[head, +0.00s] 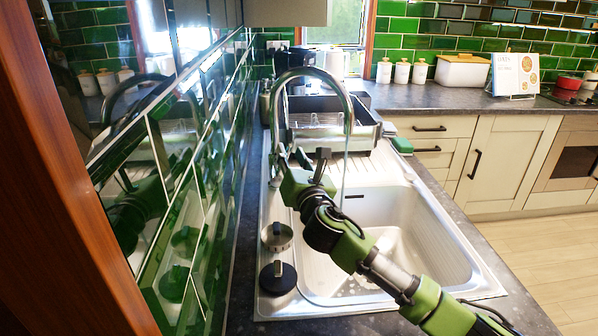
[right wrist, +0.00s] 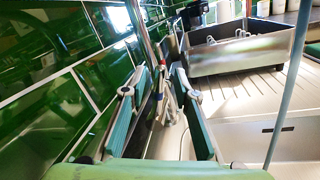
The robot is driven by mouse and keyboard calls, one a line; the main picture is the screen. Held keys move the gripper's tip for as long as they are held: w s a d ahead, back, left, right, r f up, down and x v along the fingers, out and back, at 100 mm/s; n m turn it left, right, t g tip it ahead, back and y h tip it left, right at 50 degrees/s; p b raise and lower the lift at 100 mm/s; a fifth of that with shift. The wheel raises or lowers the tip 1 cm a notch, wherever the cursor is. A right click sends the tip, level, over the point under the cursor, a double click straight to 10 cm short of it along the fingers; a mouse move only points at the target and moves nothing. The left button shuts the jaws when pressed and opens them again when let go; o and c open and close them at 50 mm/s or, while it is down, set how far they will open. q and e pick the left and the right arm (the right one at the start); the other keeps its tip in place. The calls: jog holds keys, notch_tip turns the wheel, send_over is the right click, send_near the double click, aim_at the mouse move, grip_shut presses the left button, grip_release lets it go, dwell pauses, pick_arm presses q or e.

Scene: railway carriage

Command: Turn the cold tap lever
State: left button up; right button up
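The chrome tap (head: 347,98) arches over the steel sink (head: 440,235), with a thin stream of water under its spout. My right gripper (head: 300,158) is at the tap's base, reaching in over the basin. In the right wrist view its two fingers (right wrist: 161,85) stand apart. Between and just beyond them are the tap body and small lever parts with red and blue marks (right wrist: 162,88). I cannot tell whether a finger touches a lever, nor clearly which lever is the cold one. My left gripper is not in view.
A green tiled wall (head: 200,180) runs close along the left. A dish rack (head: 318,125) stands behind the basin. The counter at the back right holds canisters (head: 402,72) and a book stand.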

jog(key=s+d, duration=0.1)
jog(key=s, duration=0.7)
jog(key=shift+s+d+f, duration=0.3)
jog(key=shift+s, duration=0.1)
